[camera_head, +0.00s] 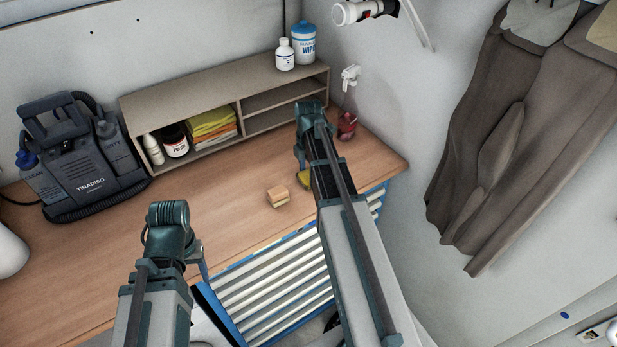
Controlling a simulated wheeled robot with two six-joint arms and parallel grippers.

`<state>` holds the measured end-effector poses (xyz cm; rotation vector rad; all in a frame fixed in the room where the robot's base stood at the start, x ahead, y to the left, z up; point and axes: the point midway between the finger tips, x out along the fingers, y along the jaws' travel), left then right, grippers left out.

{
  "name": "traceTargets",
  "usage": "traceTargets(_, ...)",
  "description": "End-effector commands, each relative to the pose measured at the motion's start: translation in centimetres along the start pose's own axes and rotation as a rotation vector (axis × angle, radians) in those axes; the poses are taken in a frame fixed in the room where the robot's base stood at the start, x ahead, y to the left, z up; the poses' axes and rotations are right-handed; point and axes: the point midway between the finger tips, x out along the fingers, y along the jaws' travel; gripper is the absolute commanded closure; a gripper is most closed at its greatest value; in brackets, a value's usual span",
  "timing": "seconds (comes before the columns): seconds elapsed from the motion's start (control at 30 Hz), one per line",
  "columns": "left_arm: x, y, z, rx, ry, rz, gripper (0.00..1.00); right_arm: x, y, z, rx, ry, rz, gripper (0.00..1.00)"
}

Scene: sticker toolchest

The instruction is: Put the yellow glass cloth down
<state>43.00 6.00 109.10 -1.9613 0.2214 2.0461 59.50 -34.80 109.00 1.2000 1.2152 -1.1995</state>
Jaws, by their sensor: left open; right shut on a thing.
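My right gripper (301,165) points down over the right part of the wooden worktop, beneath my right arm's wrist. It is shut on a small yellow thing, which appears to be the yellow glass cloth (303,180). Most of the cloth is hidden by my arm, and I cannot tell whether it touches the worktop. My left gripper (203,265) is open and low at the worktop's front edge, mostly hidden behind my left wrist, with nothing seen in it.
A tan sponge-like block (278,196) lies left of the cloth. A shelf (180,90) at the back holds folded cloths (212,126), a jar and a bottle. A red spray bottle (347,126) stands right of it. A cleaning machine (80,160) stands left. The middle worktop (200,190) is clear.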

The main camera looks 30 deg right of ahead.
Motion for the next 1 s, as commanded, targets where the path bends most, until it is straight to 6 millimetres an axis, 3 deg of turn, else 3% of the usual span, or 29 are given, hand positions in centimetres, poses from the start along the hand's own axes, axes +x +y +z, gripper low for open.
traceTargets(0.27,0.1,0.0,0.0,0.001,0.000,0.000,0.40,0.1,0.0,0.0,0.000,0.000,0.000,0.63)
traceTargets(0.3,0.0,0.0,0.0,0.001,0.000,0.000,0.40,0.0,0.0,0.0,0.000,0.000,0.000,0.15)
traceTargets(0.4,0.0,0.0,0.0,0.001,0.000,0.000,0.40,0.0,0.0,0.0,0.000,0.000,0.000,0.00)
traceTargets(0.8,0.4,0.0,0.0,0.001,0.000,0.000,0.40,0.4,0.0,0.0,0.000,0.000,0.000,0.00)
traceTargets(1.0,-1.8,-0.2,0.1,-0.002,0.000,0.000,0.40,-1.8,0.0,0.0,0.000,0.000,0.000,0.00)
